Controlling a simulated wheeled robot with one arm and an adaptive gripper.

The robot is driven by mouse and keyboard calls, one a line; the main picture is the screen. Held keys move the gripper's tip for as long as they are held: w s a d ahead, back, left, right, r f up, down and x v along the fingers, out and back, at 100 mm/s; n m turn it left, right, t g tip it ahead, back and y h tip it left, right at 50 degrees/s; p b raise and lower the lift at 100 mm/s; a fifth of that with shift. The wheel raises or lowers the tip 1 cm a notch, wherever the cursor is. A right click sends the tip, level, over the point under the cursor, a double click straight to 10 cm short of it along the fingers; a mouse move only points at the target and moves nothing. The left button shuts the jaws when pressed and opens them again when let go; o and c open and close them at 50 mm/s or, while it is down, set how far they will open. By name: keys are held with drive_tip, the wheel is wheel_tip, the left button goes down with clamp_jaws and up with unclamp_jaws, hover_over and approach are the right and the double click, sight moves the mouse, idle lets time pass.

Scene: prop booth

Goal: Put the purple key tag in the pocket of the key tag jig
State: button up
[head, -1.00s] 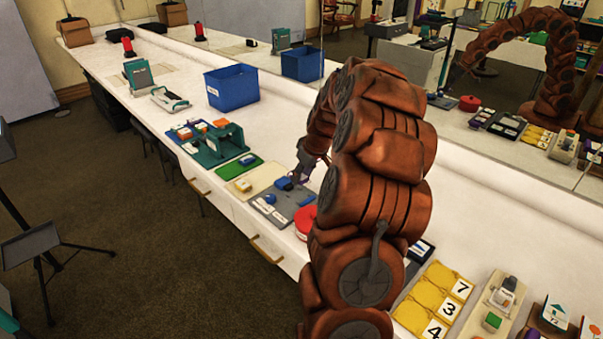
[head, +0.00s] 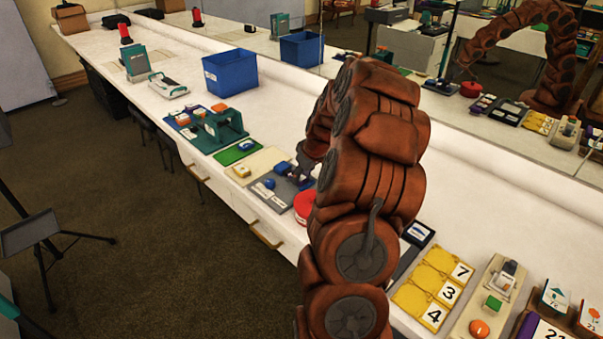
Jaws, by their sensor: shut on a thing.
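My gripper (head: 298,177) is small in the head view, low over the back right of a grey board (head: 289,194). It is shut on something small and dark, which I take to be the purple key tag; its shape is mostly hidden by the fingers. The grey board, likely the key tag jig, carries white labels and blue pieces, one (head: 270,183) near its middle and another (head: 283,168) at its back. Its pocket cannot be made out. I cannot tell whether the held thing touches the board.
A red round container (head: 305,205) stands close to the board's right. A beige board (head: 262,162) with a yellow block, a green mat (head: 234,152) and a teal rack (head: 222,125) lie to the left. A blue bin (head: 230,80) stands farther back. Yellow number trays (head: 425,290) lie right of my arm.

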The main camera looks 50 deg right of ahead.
idle(0.3)
drive_tip(key=o, duration=1.1)
drive_tip(key=shift+c, duration=0.2)
drive_tip(key=v, duration=1.2)
